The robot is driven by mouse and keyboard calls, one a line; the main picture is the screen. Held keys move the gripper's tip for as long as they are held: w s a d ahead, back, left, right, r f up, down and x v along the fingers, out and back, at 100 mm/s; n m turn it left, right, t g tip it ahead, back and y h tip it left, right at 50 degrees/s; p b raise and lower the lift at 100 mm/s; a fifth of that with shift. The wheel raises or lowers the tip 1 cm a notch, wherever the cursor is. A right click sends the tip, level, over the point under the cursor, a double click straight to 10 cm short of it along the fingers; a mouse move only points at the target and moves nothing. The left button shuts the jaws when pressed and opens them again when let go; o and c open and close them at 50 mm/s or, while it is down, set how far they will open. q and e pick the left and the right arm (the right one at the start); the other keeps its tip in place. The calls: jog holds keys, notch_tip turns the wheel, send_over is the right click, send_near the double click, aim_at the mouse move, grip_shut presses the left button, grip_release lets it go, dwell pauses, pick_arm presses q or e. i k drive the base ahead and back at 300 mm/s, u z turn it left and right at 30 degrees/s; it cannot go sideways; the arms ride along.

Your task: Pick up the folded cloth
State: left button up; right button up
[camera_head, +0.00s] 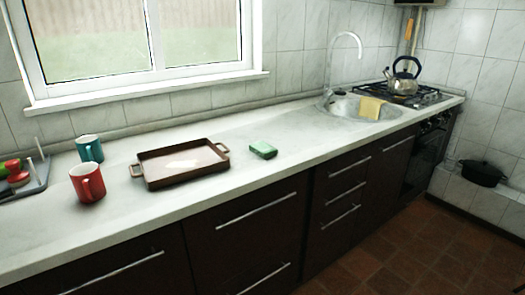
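A small green, flat, block-like item (263,150) lies on the white counter, right of the brown tray; it may be the folded cloth or a sponge, and I cannot tell which. A yellow cloth (371,108) hangs over the front rim of the round sink (345,112), further right along the counter. Neither of my grippers is in view, and nothing is seen touching the green item or the yellow cloth.
A brown tray (150,181) with handles stands on the counter (235,186). Left of it are a red mug (88,183), a teal mug (89,149) and a rack (40,178). A kettle (403,82) sits on the hob. Counter around the green item is clear.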

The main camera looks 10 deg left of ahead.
aim_at(265, 151)
jog(key=z, duration=0.3)
jog(key=i, duration=1.3)
jog(key=u, duration=0.65)
